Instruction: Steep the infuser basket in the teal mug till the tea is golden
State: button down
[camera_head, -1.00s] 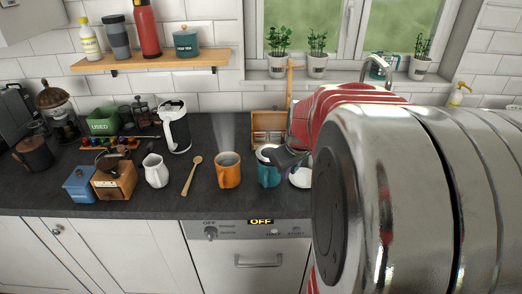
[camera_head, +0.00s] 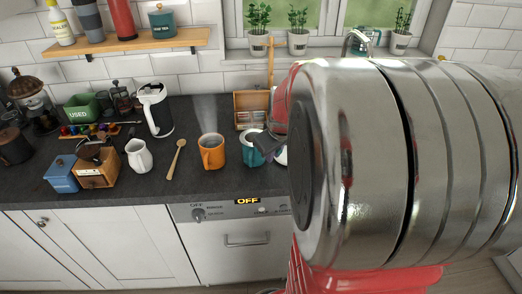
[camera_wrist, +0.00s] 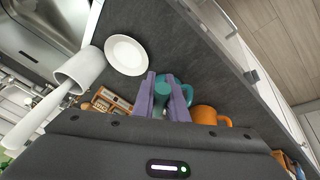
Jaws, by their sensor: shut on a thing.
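The teal mug (camera_head: 248,154) stands upright on the worktop, right of the orange mug. Its open top shows a pale inside. My gripper (camera_head: 264,142) is at the right side of its rim, partly covering it. In the wrist view, the purple fingers of my gripper (camera_wrist: 163,98) are closed around a dark teal piece (camera_wrist: 160,90), which seems to be the handle of the infuser basket. The basket itself is hidden. The teal mug (camera_wrist: 184,91) shows behind the fingers. The tea's colour cannot be seen.
The orange mug (camera_head: 211,152) stands close left with steam above it. A white saucer (camera_wrist: 126,55) lies beside the teal mug. A wooden box (camera_head: 249,105) is behind.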

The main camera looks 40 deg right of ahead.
jog(key=shift+r, duration=0.15)
jog(key=shift+r, duration=4.15)
jog(key=shift+r, duration=1.5)
jog(key=shift+s+f, duration=0.1)
